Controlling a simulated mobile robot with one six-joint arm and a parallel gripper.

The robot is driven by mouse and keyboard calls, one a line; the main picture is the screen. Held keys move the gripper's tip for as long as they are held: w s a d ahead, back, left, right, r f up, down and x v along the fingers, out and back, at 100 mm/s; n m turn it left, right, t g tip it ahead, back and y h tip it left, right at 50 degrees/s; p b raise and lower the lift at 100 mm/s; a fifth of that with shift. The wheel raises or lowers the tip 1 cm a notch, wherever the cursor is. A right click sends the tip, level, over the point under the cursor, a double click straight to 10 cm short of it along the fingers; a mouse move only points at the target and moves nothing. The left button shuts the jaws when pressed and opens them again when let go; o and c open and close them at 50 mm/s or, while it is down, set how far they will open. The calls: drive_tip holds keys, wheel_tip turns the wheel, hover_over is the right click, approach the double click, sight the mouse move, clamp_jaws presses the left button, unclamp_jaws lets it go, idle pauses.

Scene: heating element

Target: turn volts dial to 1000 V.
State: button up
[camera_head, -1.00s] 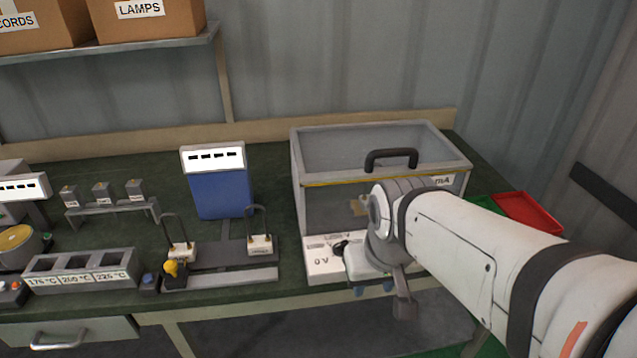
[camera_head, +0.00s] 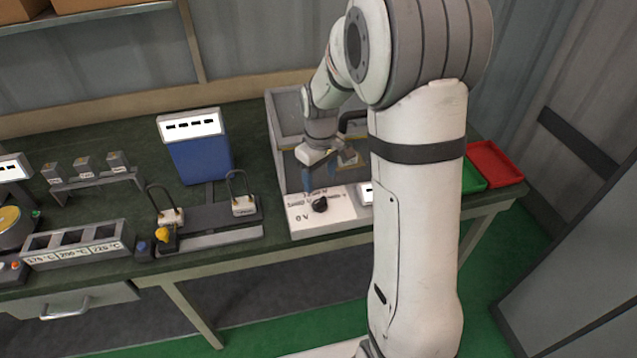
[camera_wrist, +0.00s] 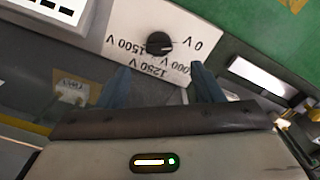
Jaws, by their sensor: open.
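The volts dial (camera_head: 319,204) is a black round knob on the white front panel (camera_head: 345,213) of the grey box. It also shows in the wrist view (camera_wrist: 160,43), with 0 V to its right and other volt labels, partly readable as 1500 V and 1250 V, to its left and below. A pale mark on the knob seems to point toward 0 V. My gripper (camera_head: 320,178) is above and behind the dial, pointing down, its blue fingers apart. In the wrist view the fingers (camera_wrist: 160,78) are open and empty, and the dial lies just beyond their tips, untouched.
The open grey box (camera_head: 283,128) stands behind the panel, close to my gripper. A blue unit (camera_head: 201,160) and a stand with two padlock-shaped handles (camera_head: 210,222) are to the left. Red (camera_head: 495,163) and green (camera_head: 473,178) trays are at right.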

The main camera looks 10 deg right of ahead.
sight(320, 200)
drive_tip(key=shift+w+f, duration=0.15)
drive_tip(key=shift+f, duration=0.55)
wheel_tip(320, 200, down, 7)
drive_tip(key=shift+r+p, duration=0.1)
drive_tip(key=shift+p, duration=0.35)
drive_tip(key=shift+c, duration=0.3)
drive_tip(key=c, duration=0.9)
